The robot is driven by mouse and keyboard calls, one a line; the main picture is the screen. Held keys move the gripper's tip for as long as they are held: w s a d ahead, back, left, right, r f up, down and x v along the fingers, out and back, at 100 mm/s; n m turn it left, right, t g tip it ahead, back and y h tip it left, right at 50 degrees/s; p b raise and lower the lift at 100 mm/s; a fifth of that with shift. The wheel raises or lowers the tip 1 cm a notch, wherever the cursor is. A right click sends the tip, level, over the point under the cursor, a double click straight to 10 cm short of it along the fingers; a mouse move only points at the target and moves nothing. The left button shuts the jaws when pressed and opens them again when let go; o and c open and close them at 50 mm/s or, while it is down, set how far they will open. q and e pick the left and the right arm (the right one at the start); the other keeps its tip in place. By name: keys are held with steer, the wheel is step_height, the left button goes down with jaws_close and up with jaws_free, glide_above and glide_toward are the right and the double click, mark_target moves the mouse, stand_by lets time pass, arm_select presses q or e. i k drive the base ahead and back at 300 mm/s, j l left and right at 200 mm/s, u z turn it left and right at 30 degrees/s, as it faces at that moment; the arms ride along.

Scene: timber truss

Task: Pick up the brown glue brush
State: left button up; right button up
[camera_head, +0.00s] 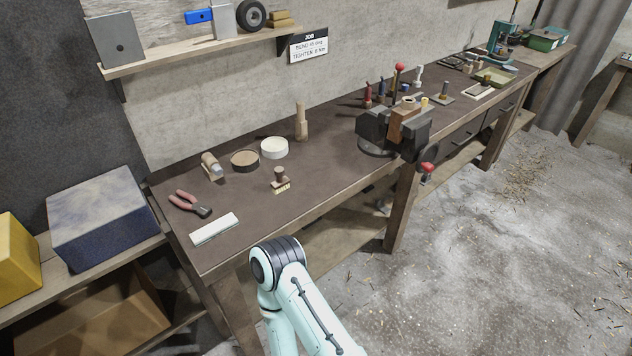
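A small brush with a dark brown knob handle and pale bristles (280,181) is on the dark workbench (225,235), in the left half of the head view. It looks like the brown glue brush. It stands apart from the things around it, bristles towards the bench front. Neither of my grippers is in view. Only a pale mint arm link of mine shows at the bottom middle, in front of the bench.
Near the brush are a white round tub (274,147), a brown round tin (245,160), red-handled pliers (189,203), a white block (214,229) and a wooden tool (301,124). A vise (392,131) stands to the right. The bench between brush and vise is clear.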

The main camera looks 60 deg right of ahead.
mark_target(282, 183)
steer(key=z, duration=1.8)
